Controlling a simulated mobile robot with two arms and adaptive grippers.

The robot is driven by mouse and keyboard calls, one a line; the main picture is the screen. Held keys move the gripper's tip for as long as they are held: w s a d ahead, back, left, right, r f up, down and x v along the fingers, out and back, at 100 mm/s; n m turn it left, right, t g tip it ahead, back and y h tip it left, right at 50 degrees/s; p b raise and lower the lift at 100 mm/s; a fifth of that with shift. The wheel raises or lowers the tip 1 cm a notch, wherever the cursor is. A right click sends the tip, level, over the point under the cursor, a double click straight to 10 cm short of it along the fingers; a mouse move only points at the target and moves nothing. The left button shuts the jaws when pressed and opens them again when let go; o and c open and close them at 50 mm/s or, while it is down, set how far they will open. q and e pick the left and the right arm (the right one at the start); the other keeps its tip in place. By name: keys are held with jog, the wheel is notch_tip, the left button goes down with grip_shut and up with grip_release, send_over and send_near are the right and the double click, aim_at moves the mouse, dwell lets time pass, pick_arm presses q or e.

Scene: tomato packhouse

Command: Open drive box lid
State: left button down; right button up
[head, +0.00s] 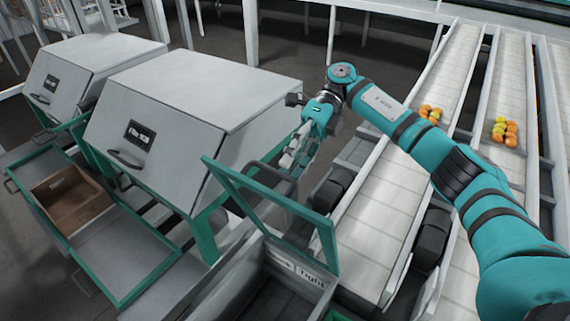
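The drive box (212,298) stands at the bottom centre, a grey box whose dark inside shows from above. Its teal-framed lid (270,200) stands raised and tilted up at the box's far side. A dark handle shape (268,180) shows by the lid's upper edge. My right gripper (291,158) is just beyond the lid's top edge, its fingers pointing down. I cannot tell whether it touches the lid or handle, or whether its fingers are open. My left gripper is not in view.
Two grey sloped-front cabinets (185,88) stand at left and centre. A teal-framed tray (150,292) with a brown crate (70,200) is at left. Conveyor lanes (375,235) on the right carry tomatoes (430,113) beside my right arm.

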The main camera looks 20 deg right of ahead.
jog(key=shift+s+a+r, duration=0.15)
jog(key=shift+a+r, duration=0.1)
notch_tip(320, 180, up, 10)
jog(key=shift+f, duration=0.1)
dwell(0.4)
jog(key=shift+f, duration=0.1)
